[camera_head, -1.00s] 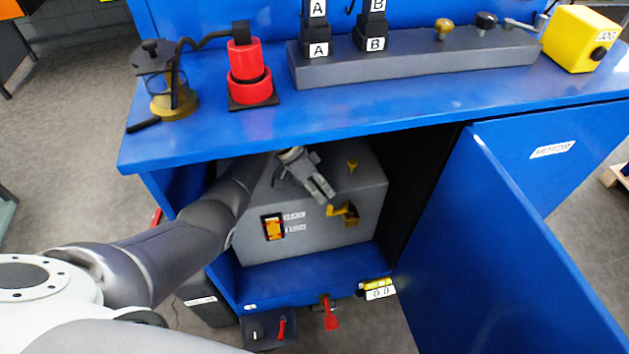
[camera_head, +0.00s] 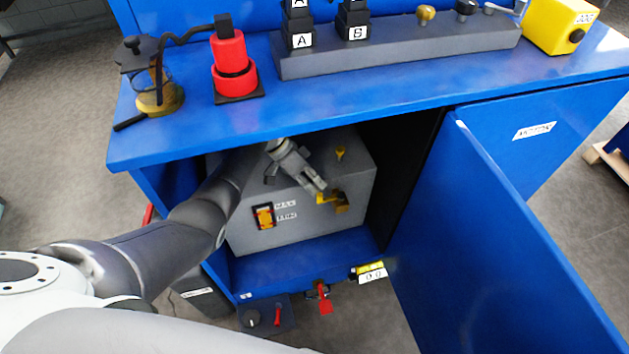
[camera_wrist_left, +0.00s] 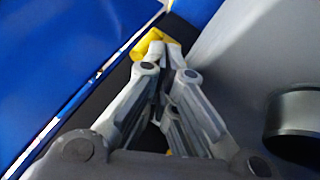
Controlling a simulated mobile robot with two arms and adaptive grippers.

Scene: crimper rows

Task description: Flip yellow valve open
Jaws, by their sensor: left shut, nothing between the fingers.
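The yellow valve (camera_head: 336,200) is on the front of a grey box (camera_head: 300,226) inside the open blue cabinet. Its yellow handle points left in the head view. My left gripper (camera_head: 320,188) reaches in over the box from the left, with its fingertips just above the handle. In the left wrist view the fingers (camera_wrist_left: 158,60) are shut with nothing between them. A yellow part, likely the valve handle (camera_wrist_left: 150,40), shows just beyond the fingertips and is partly hidden by them. I cannot tell whether they touch. My right gripper is not in view.
An orange switch (camera_head: 264,216) is left of the valve, and a small yellow knob (camera_head: 340,153) is on the box top. The open blue door (camera_head: 500,250) stands at the right. The blue tabletop (camera_head: 300,118) overhangs the arm. A red valve handle (camera_head: 325,298) is below.

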